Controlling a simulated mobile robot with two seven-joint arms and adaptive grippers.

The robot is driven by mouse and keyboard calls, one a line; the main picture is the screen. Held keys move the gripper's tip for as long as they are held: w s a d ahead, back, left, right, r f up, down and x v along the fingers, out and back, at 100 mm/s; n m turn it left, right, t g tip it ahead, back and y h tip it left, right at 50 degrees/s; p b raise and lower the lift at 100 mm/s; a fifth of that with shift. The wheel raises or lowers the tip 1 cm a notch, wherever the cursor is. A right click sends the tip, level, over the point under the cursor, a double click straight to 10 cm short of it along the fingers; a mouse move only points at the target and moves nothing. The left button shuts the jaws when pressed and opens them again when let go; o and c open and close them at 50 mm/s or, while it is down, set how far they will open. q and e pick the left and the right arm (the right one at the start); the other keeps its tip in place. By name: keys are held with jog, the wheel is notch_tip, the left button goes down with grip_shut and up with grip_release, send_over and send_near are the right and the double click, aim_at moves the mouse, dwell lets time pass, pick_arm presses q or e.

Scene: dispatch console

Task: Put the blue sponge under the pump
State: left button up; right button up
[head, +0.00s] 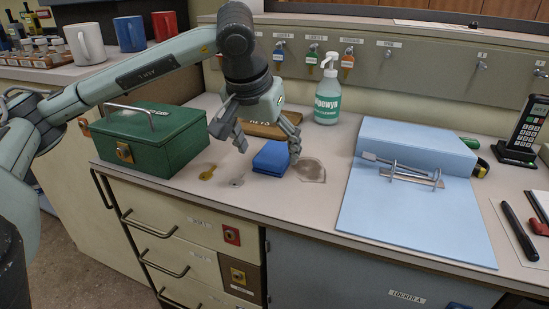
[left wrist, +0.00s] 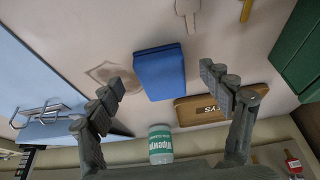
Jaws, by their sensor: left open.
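The blue sponge (head: 271,160) lies on the counter, and it also shows in the left wrist view (left wrist: 160,75). The pump is a white bottle with a green label (head: 327,100), standing upright behind and right of the sponge; it also shows in the left wrist view (left wrist: 160,146). The sponge and bottle are apart. My left gripper (head: 268,147) is open above the sponge, pointing down, with its fingers spread to either side; whether they touch it I cannot tell. My right gripper is not in view.
A green metal box (head: 160,138) stands left of the sponge. A wooden key board (left wrist: 222,106) lies behind it. Stains mark the counter, one right beside the sponge (head: 311,170). A light blue slab with a metal rack (head: 410,215) takes the right. Keys hang on the back panel (head: 278,55).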

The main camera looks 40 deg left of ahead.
pick_arm(q)
jog(key=shift+x, duration=1.1)
jog(key=c, duration=1.2)
jog(key=shift+r, duration=0.15)
